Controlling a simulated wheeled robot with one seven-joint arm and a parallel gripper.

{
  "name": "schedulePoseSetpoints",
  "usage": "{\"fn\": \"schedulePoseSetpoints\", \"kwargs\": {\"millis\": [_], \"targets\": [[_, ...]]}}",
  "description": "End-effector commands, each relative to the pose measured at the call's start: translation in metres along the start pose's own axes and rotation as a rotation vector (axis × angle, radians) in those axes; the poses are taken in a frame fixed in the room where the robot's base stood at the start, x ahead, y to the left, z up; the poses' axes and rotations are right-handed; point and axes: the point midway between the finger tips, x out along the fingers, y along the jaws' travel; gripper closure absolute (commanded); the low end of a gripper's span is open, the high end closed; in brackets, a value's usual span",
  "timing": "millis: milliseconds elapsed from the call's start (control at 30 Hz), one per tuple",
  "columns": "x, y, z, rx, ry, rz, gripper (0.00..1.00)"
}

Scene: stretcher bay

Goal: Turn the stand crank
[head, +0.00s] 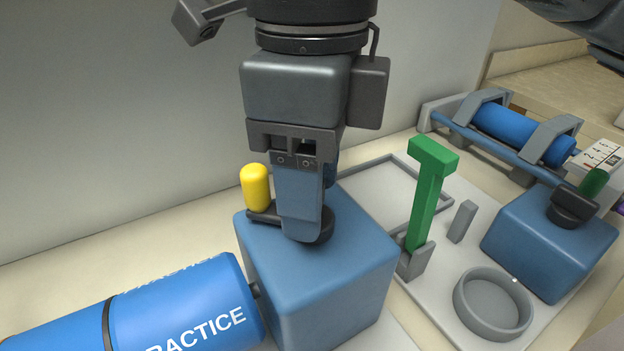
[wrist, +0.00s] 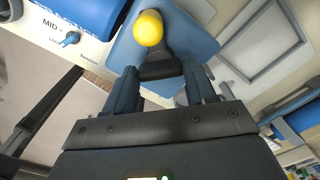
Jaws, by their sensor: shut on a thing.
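A crank with an upright yellow knob (head: 256,187) and a dark arm (head: 264,216) sits on top of a blue block (head: 322,278) in the middle of the head view. The yellow knob (wrist: 149,28) also shows at the top of the wrist view. My gripper (head: 304,234) points down over the block, to the right of the knob. In the wrist view my gripper (wrist: 160,72) has its two fingers on either side of the crank's dark part and is shut on it. The fingers hide part of the crank's hub in the head view.
A blue cylinder (head: 185,315) with lettering ending "RACTICE" lies left of the block. To the right are a green T-shaped piece (head: 428,200), a grey ring (head: 492,305) and a second blue block (head: 550,240) with a green knob (head: 593,182). A wall stands behind.

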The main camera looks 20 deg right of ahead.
Motion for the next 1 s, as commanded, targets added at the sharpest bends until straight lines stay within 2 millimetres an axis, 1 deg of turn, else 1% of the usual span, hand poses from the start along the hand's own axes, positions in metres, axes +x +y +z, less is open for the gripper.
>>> {"fn": "schedulePoseSetpoints", "kwargs": {"millis": [33, 100, 300, 400, 533, 800, 833, 1000], "targets": [[0.0050, -0.0010, 0.0001, 0.034, -0.001, -0.005, 0.75], [0.0062, -0.0012, 0.0000, 0.097, -0.002, -0.007, 0.75], [0.0052, -0.0010, -0.0001, 0.278, -0.002, -0.005, 0.75], [0.0033, -0.0009, -0.0001, 0.338, -0.001, -0.004, 0.75], [0.0009, -0.0003, -0.0001, 0.373, -0.001, -0.002, 0.75], [-0.0002, 0.0000, 0.0000, 0.375, -0.001, -0.001, 0.75], [-0.0002, 0.0000, 0.0000, 0.375, -0.001, -0.001, 0.44], [-0.0002, 0.0000, 0.0000, 0.374, -0.001, -0.001, 0.28]]}}
